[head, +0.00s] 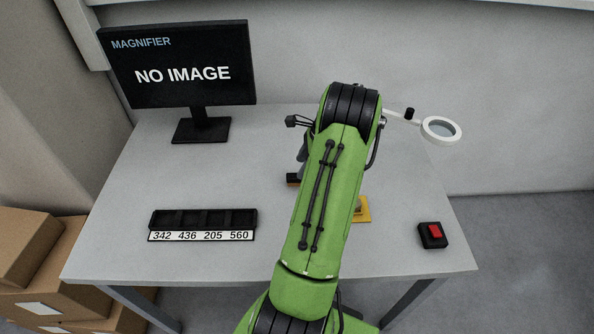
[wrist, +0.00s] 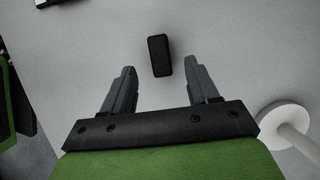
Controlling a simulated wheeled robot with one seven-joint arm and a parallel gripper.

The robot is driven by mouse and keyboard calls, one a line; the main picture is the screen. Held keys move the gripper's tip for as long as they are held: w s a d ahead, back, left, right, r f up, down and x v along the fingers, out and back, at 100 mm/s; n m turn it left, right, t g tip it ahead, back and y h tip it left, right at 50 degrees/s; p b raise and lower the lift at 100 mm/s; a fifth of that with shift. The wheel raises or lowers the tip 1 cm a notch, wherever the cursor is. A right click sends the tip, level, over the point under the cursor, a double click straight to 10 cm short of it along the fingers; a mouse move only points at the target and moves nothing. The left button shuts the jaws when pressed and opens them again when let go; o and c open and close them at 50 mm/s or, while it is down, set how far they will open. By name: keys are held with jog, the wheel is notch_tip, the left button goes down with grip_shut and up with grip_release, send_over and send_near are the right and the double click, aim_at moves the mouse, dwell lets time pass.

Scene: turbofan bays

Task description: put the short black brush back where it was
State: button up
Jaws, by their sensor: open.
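A small black block (wrist: 159,55), which looks like the short black brush, lies on the table in the wrist view. My gripper (wrist: 161,77) is open and empty. Its two grey fingers stand either side of the block's line, and the block lies just beyond their tips, apart from them. In the head view my green arm hides most of the gripper.
A black rack (head: 204,219) with several numbered compartments stands at the front left. A monitor (head: 182,67) reading "NO IMAGE" is behind it. A magnifier (head: 440,130), a red switch (head: 434,233) and a partly hidden yellow item (head: 364,210) are to the right. The table's left middle is clear.

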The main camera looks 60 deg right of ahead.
jog(key=p+v, duration=0.2)
jog(key=v, duration=0.4)
jog(key=w+a+r+n+h, duration=0.1)
jog(key=w+a+r+n, duration=0.4)
jog(key=a, duration=0.3)
jog(key=w+a+r+n+g, duration=0.1)
jog(key=w+a+r+n, duration=0.35)
jog(key=a, duration=0.25)
jog(key=w+a+r+n+h, duration=0.1)
jog(key=w+a+r+n, duration=0.35)
jog(key=a, duration=0.35)
jog(key=s+a+r+n+t, duration=0.1)
jog(key=s+a+r+n, duration=0.1)
jog(key=a+n, duration=0.35)
jog(key=s+a+r+n, duration=0.2)
jog(key=s+a+n, duration=0.1)
jog(key=a, duration=0.6)
jog(key=s+a+f+n+t, duration=0.1)
jog(key=s+a+n, duration=0.4)
jog(key=s+n, duration=0.3)
jog(key=shift+a+f+t+b, duration=0.3)
jog(key=shift+a+f, duration=0.05)
jog(key=shift+a, duration=0.05)
jog(key=shift+w, duration=0.1)
